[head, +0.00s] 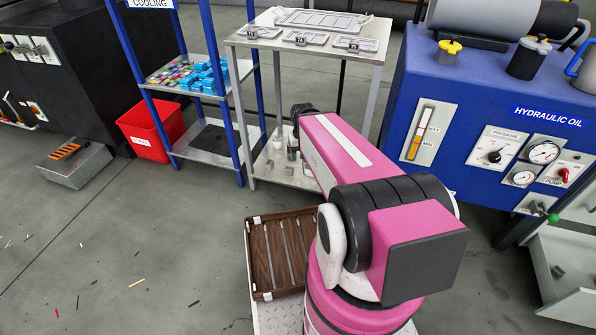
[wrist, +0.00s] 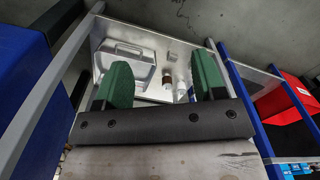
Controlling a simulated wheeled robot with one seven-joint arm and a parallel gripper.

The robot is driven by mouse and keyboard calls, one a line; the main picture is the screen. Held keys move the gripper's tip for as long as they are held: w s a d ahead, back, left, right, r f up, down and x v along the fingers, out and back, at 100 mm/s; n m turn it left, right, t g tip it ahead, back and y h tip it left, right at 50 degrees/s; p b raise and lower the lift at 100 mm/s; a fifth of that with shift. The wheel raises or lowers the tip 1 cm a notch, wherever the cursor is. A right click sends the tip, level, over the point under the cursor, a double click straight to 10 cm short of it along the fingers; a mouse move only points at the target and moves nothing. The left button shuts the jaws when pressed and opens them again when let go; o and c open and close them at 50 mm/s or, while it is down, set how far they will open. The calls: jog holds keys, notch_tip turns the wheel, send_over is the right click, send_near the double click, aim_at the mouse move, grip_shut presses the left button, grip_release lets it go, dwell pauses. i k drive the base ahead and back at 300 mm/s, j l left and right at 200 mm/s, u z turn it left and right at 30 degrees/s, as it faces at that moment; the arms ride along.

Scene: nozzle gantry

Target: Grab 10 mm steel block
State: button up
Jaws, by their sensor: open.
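My gripper (wrist: 163,66) shows in the wrist view as two green fingers, wide apart with nothing between them. Beyond the fingertips lies the pale lower shelf (wrist: 200,40) of a metal table. A small grey block (wrist: 172,56) sits on that shelf, seen through the gap between the fingers and apart from them. It looks like a steel block, but its size cannot be read. In the head view my pink arm reaches toward the same table, and the fingers cannot be made out.
A grey handled case (wrist: 128,62) stands left of the block; a brown-capped bottle (wrist: 167,78) and a white bottle (wrist: 181,92) stand close by. Table legs flank the shelf opening. A blue rack (head: 205,80) and red bin (head: 152,128) stand left; a blue hydraulic unit (head: 480,110) stands right.

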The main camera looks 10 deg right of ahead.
aim_at(288, 170)
jog(key=j+z, duration=0.15)
jog(key=z, duration=0.2)
jog(key=i+j+z, duration=0.1)
jog(key=z, duration=0.25)
jog(key=j+z, duration=0.5)
jog(key=j, duration=0.5)
jog(key=j+z, duration=0.15)
jog(key=j, duration=0.45)
jog(key=k+j+z, duration=0.1)
jog(key=j, duration=0.45)
jog(key=k+j+z, duration=0.15)
jog(key=j, duration=0.45)
